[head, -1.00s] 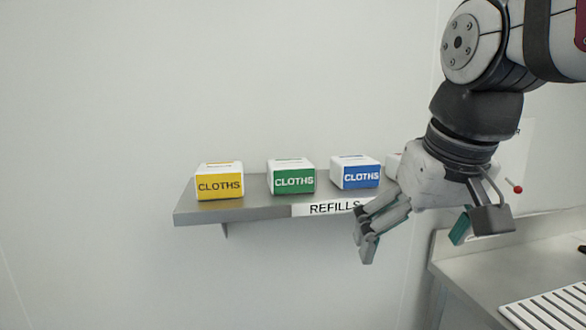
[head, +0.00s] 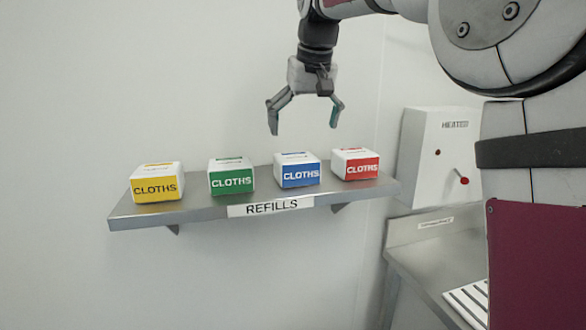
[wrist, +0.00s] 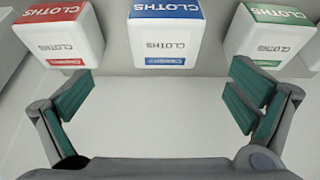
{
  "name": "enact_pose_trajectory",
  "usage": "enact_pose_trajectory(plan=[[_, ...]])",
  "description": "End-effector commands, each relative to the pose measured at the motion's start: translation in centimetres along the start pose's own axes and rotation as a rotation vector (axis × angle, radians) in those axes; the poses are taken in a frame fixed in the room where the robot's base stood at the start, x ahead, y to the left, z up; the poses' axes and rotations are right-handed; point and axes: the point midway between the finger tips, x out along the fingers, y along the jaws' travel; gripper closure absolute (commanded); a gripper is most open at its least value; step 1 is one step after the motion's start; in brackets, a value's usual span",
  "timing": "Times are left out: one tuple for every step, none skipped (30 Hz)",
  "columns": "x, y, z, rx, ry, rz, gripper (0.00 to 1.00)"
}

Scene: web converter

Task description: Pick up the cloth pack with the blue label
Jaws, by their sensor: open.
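The cloth pack with the blue label (head: 299,171) is a white box with a blue front band, standing on a metal wall shelf between the green and red packs. In the wrist view the blue pack (wrist: 166,34) is at the top centre, in line with the gap between the fingers. My gripper (head: 304,118) is open and empty, pointing down above the blue pack and apart from it. In the wrist view its fingers (wrist: 162,100) are spread wide, with nothing between them.
On the shelf (head: 200,209) also stand the yellow pack (head: 155,184), green pack (head: 231,178) and red pack (head: 356,164), with narrow gaps between packs. A white box marked HEATED (head: 430,155) hangs to the right, above a metal counter (head: 430,255). The wall above the shelf is clear.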

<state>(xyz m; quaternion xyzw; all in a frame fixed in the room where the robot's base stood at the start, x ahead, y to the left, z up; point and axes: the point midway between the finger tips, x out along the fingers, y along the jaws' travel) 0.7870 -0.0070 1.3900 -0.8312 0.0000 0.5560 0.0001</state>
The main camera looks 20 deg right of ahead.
Motion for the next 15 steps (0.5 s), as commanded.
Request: enact_pose_trajectory(plan=[[1.0, 0.0, 0.1, 0.0, -0.005, 0.0, 0.0], [1.5, 0.0, 0.1, 0.0, -0.004, 0.0, 0.0], [2.1, 0.0, 0.1, 0.0, -0.003, 0.0, 0.0], [2.6, 0.0, 0.1, 0.0, -0.002, 0.0, 0.0], [2.9, 0.0, 0.1, 0.0, -0.003, 0.0, 0.0], [3.3, -0.1, 0.1, 0.0, -0.001, 0.0, 0.0], [3.6, -0.1, 0.1, 0.0, 0.0, 0.0, 0.0], [3.8, -0.1, 0.1, 0.0, 0.0, 0.0, 0.0], [4.0, -0.1, 0.1, 0.0, 0.0, 0.0, 0.0], [4.1, -0.1, 0.1, 0.0, -0.001, 0.0, 0.0], [4.3, -0.1, 0.1, 0.0, -0.001, 0.0, 0.0], [4.5, -0.1, 0.1, -0.001, -0.001, 0.0, 0.0], [4.8, -0.2, 0.1, -0.001, -0.002, 0.0, 0.0], [5.1, -0.3, 0.2, -0.001, -0.003, 0.0, 0.0], [5.7, -0.4, 0.3, -0.002, -0.003, 0.0, 0.0]])
